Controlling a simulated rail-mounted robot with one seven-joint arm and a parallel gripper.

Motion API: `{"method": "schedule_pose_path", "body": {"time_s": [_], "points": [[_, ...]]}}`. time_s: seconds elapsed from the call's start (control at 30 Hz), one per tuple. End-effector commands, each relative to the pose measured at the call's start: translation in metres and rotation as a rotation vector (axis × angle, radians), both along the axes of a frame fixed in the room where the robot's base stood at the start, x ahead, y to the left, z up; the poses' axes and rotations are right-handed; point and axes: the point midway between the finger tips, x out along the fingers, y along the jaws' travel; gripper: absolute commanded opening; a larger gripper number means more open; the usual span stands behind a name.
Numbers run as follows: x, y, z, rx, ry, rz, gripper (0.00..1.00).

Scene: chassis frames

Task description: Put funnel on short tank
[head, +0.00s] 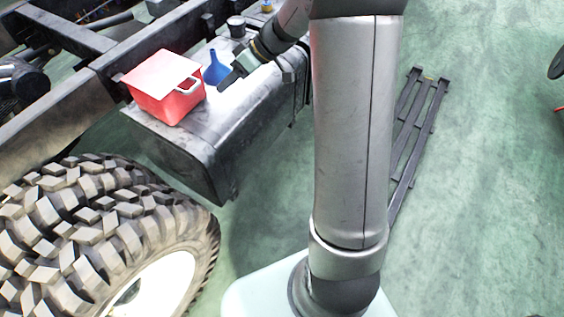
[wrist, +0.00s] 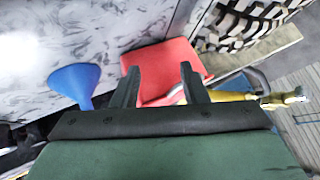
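A blue funnel (head: 215,73) stands on top of a dark tank (head: 205,150) fixed to the vehicle frame, narrow end up, just right of a red box. The funnel also shows at the left of the wrist view (wrist: 75,80). My gripper (head: 225,83) is close to the funnel on its right side in the head view. In the wrist view its two black fingers (wrist: 158,80) are apart, with no object held between them; the funnel is outside them to the left. I cannot tell which tank is the short one.
The red box (head: 160,88) with a pale handle is close to the funnel; it also shows behind my fingers in the wrist view (wrist: 185,62). A dark cap (head: 236,24) is farther back. A large tyre (head: 100,220) is in front.

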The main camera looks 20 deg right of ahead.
Motion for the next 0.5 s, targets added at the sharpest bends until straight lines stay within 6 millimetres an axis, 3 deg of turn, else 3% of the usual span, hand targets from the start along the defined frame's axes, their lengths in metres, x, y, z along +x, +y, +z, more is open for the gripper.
{"method": "schedule_pose_path", "body": {"time_s": [0.03,0.13,0.2,0.3,0.4,0.5], "points": [[-0.039,0.015,0.005,-0.069,0.112,-0.021,0.4],[-0.114,0.024,0.001,-0.234,0.332,-0.127,0.4],[-0.163,0.022,-0.003,-0.357,0.439,-0.226,0.4],[-0.221,0.012,-0.01,-0.512,0.524,-0.378,0.4],[-0.261,-0.001,-0.016,-0.623,0.549,-0.512,0.4],[-0.284,-0.01,-0.021,-0.684,0.548,-0.605,0.4]]}}
